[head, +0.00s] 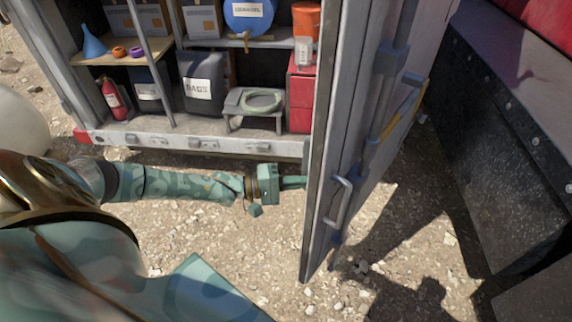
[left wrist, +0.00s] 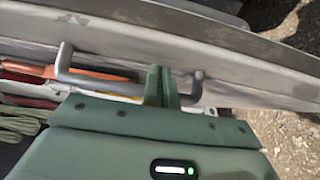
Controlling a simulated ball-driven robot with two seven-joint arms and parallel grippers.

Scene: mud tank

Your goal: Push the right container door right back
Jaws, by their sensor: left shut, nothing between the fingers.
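The right container door (head: 351,130) is a grey metal panel standing open, jutting out from the container toward me. A bent handle (head: 341,203) and a long lock rod show on its right-hand face. My left gripper (head: 294,183) is shut and empty, its fingertips at the left side of the door near its free edge. In the left wrist view the shut fingers (left wrist: 161,85) point at the grey door panel (left wrist: 120,40), beside a grey bar handle (left wrist: 100,85). I cannot tell whether the tips touch. My right gripper is out of view.
The container (head: 190,142) is open, with shelves holding a blue drum (head: 248,14), a black rags bin (head: 200,82), a red fire extinguisher (head: 114,98) and a grey stool (head: 252,106). A dark wall (head: 510,150) stands at the right. Gravel lies between door and wall.

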